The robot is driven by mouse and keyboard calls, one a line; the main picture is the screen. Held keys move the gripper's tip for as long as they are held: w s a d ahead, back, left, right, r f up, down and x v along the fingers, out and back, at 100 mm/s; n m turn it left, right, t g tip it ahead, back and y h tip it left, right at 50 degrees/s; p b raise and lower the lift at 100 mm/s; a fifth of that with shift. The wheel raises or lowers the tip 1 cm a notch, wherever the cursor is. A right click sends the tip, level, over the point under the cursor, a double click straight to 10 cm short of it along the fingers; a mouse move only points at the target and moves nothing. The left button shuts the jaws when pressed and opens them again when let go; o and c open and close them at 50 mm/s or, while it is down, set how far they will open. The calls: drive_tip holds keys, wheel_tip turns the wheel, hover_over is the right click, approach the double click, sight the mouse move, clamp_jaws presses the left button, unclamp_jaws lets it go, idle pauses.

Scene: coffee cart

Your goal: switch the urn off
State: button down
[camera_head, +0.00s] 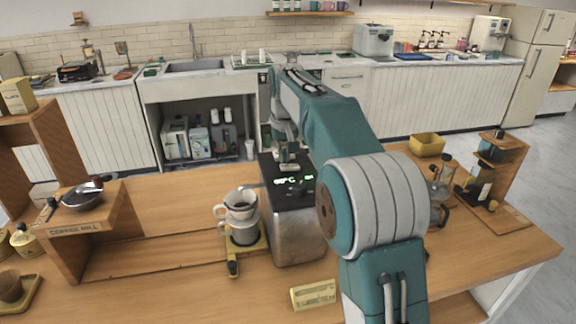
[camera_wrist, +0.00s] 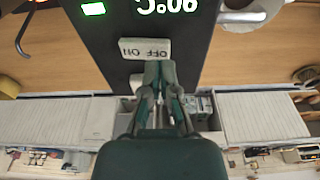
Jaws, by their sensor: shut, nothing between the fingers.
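The urn (camera_head: 297,236) is a steel box with a dark top on the wooden counter. Its display glows in the head view (camera_head: 293,181). In the wrist view a green light (camera_wrist: 93,9) is lit beside white digits on the dark top (camera_wrist: 118,60). A pale plate (camera_wrist: 145,48) there is marked OFF and ON. A small pale part (camera_wrist: 136,83), perhaps the switch, shows left of my fingers, partly hidden. My gripper (camera_wrist: 159,66) is shut and empty, its fingertips at the plate's edge; contact cannot be told. In the head view my gripper (camera_head: 289,164) is above the urn's far edge.
A white dripper and cup on a yellow stand (camera_head: 243,231) are close to the urn's left. A yellow block sign (camera_head: 313,294) lies in front. A wooden shelf with a dark bowl (camera_head: 82,197) stands left. Glassware (camera_head: 441,185) and a yellow bin (camera_head: 426,145) are right.

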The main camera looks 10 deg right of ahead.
sight(284, 166)
drive_tip(key=shift+f, duration=0.8)
idle(0.4)
drive_tip(key=shift+r, duration=3.5)
